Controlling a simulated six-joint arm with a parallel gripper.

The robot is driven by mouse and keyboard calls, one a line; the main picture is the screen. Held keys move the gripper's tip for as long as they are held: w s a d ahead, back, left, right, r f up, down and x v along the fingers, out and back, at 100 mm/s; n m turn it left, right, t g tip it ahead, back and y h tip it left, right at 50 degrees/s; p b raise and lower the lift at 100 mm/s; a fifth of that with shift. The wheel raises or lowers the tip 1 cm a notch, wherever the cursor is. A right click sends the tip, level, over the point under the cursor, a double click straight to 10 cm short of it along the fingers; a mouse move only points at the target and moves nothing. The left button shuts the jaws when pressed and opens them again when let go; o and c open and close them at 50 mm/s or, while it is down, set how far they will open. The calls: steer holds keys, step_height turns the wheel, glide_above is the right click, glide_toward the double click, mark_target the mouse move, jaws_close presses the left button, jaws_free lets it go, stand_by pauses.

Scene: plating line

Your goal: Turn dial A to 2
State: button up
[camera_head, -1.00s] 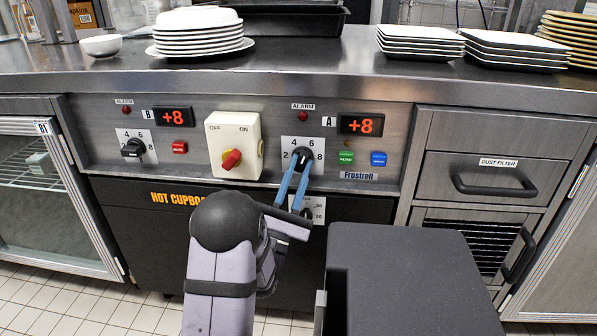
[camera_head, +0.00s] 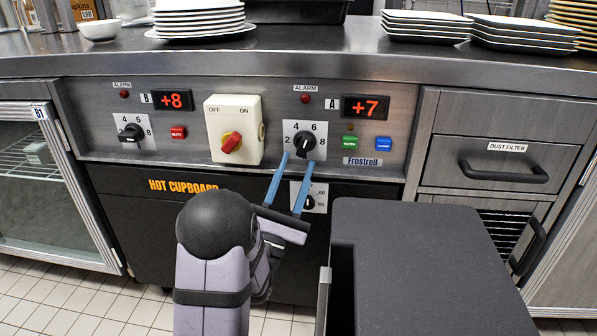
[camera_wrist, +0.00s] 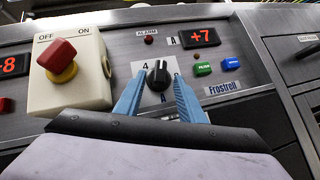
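Dial A is a black knob (camera_head: 304,142) on a white plate marked 2, 4, 6, 8, below the red A display (camera_head: 365,107), which reads +7. In the wrist view the knob (camera_wrist: 158,76) has a light mark near its top, roughly between 4 and 6; I cannot read its exact setting. My gripper (camera_head: 297,159) has two blue fingers. They are apart and empty, with the tips just below the knob in the head view. In the wrist view the fingers (camera_wrist: 158,88) flank the lower part of the knob with gaps on both sides.
A cream switch box (camera_head: 233,122) with a red rotary handle is left of dial A. Green (camera_head: 349,141) and blue (camera_head: 384,143) buttons are to the right. Dial B (camera_head: 131,133) is far left, and a lower dial (camera_head: 309,203) is behind my fingers. Plates stand on the counter (camera_head: 330,55).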

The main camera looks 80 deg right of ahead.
steer(key=shift+b+v, duration=1.7)
steer(key=shift+v, duration=0.1)
